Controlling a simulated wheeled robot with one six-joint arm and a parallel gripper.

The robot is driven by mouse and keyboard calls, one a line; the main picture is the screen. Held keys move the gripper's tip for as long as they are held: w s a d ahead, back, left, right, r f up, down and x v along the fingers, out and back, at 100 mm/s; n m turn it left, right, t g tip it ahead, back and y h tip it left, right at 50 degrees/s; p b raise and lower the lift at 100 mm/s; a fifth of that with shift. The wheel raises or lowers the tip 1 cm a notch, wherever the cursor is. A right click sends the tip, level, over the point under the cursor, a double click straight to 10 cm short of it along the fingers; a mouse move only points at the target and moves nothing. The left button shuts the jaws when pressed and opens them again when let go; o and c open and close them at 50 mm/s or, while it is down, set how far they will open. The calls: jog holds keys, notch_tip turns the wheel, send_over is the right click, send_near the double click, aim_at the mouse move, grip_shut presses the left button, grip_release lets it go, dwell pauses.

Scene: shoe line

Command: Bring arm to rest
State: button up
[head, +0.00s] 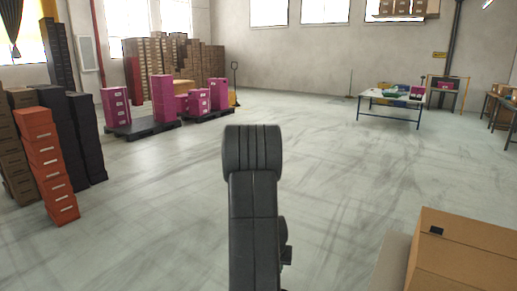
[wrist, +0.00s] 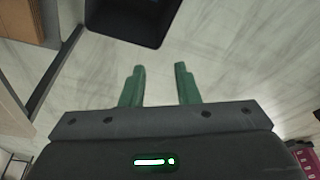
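My arm (head: 253,200) stands up in the middle of the head view, dark grey, its rounded joint at the top. The gripper end is hidden in the head view. In the wrist view my gripper (wrist: 159,84) shows two green fingers, parted with a clear gap between them. Nothing is between the fingers; pale floor shows behind them. A dark part with a rounded edge sits above the fingers at the top of the wrist view.
A cardboard box (head: 468,255) is close at the lower right. Orange boxes (head: 45,163) stand stacked at left. Pallets with magenta boxes (head: 163,98) stand farther back. A table (head: 391,103) with items stands at the back right. The floor in the middle is clear.

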jog(key=s+a+r+p, duration=0.1)
jog(key=a+r+p, duration=0.1)
jog(key=r, duration=0.3)
jog(key=s+a+r+n+p, duration=0.1)
jog(key=s+a+r+p, duration=0.1)
jog(key=a+r+p, duration=0.1)
jog(key=shift+a+r+p, duration=0.15)
jog(key=shift+r+p, duration=0.7)
jog(key=shift+p, duration=0.05)
